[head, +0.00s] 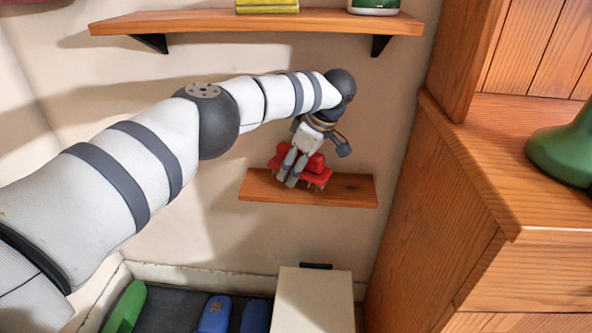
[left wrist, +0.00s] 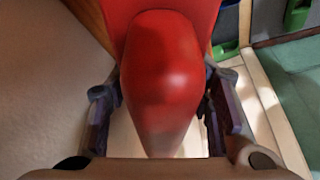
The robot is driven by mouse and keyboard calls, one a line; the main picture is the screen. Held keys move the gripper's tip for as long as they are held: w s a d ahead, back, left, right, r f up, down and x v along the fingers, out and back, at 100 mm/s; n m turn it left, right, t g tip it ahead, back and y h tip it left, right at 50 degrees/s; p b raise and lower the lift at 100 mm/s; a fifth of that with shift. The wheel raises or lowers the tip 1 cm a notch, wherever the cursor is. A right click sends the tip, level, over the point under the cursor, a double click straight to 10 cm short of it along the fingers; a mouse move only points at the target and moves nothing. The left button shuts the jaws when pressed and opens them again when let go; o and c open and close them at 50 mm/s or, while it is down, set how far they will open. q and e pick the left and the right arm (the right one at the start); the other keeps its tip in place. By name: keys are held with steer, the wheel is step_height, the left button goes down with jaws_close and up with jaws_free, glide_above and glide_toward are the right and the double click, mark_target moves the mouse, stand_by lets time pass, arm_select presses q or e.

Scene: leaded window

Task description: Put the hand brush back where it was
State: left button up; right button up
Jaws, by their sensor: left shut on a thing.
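The hand brush (head: 316,178) is red with short bristles pointing down. It is at the small lower wooden shelf (head: 350,190), over its left and middle part. The bristles look at or just above the board; I cannot tell if they touch it. My left gripper (head: 291,169) reaches down from above and is shut on the brush. In the left wrist view the brush's rounded red handle (left wrist: 162,75) fills the space between the two fingers of the left gripper (left wrist: 163,112). My right gripper is in neither view.
A longer wooden shelf (head: 250,22) hangs above, with a yellow-green thing (head: 267,5) and a green-and-white thing (head: 374,5) on it. A wooden cabinet (head: 430,200) stands close on the right. Below are a pale box (head: 315,300), blue shoes (head: 215,315) and a green thing (head: 125,308).

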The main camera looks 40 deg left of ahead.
arm_select(q)
steer(key=shift+w+a+f, duration=0.1)
steer(key=shift+w+f, duration=0.1)
steer(key=shift+f, duration=0.35)
steer(key=shift+f+b, duration=0.3)
steer(key=shift+b, duration=0.05)
steer(key=o, duration=1.2)
steer(key=v, duration=0.8)
steer(key=shift+w+a, duration=0.1)
steer(key=shift+a, duration=0.1)
